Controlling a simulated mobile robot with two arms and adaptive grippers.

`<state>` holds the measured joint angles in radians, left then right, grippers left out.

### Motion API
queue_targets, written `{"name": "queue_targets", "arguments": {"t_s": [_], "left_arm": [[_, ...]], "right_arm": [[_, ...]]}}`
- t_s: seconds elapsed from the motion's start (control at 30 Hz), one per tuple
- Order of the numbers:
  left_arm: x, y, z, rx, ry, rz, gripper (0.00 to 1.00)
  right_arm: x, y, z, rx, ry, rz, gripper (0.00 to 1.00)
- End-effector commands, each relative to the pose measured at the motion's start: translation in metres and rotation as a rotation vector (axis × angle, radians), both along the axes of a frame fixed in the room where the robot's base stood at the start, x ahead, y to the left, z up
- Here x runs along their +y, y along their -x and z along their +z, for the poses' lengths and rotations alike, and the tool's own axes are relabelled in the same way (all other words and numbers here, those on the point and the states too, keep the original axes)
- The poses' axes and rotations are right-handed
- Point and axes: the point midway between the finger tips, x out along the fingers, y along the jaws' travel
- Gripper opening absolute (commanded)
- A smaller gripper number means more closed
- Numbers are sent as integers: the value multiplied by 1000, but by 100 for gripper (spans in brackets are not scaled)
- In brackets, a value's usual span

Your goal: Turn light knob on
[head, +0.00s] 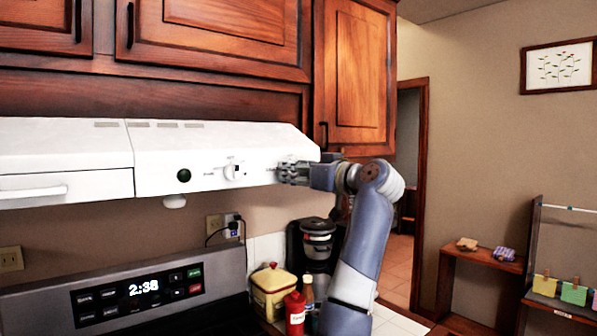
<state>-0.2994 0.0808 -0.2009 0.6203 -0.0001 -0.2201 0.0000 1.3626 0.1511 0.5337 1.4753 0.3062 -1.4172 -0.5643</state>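The white range hood (150,145) spans the left and middle of the head view, under the wooden cabinets. A white knob (232,172) is on its front face, with small dark markings to its left. My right gripper (283,173) is at the right end of the hood front, to the right of this knob and apart from it. Its fingers point left and cover part of the hood face. Any second knob there is hidden by the fingers. I cannot tell whether the fingers are open, shut or touching anything. My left gripper is out of view.
A dark round spot (184,175) is on the hood, left of the knob. Below are the stove's control panel (140,290), a yellow canister (273,290), a red bottle (295,313) and a black coffee maker (311,255). Wooden cabinets (210,35) overhang the hood.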

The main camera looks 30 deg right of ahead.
Motion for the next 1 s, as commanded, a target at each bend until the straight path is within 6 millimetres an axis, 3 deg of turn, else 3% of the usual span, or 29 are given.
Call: {"name": "queue_targets", "arguments": {"t_s": [0.03,0.13,0.17,0.57,1.0], "left_arm": [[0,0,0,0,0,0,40],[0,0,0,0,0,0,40],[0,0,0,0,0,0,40],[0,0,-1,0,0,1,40],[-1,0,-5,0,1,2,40]], "right_arm": [[0,0,0,0,0,0,30],[0,0,0,0,0,0,8],[0,0,0,0,0,0,4],[0,0,0,4,-45,-1,4],[2,1,1,27,-373,0,4]]}}
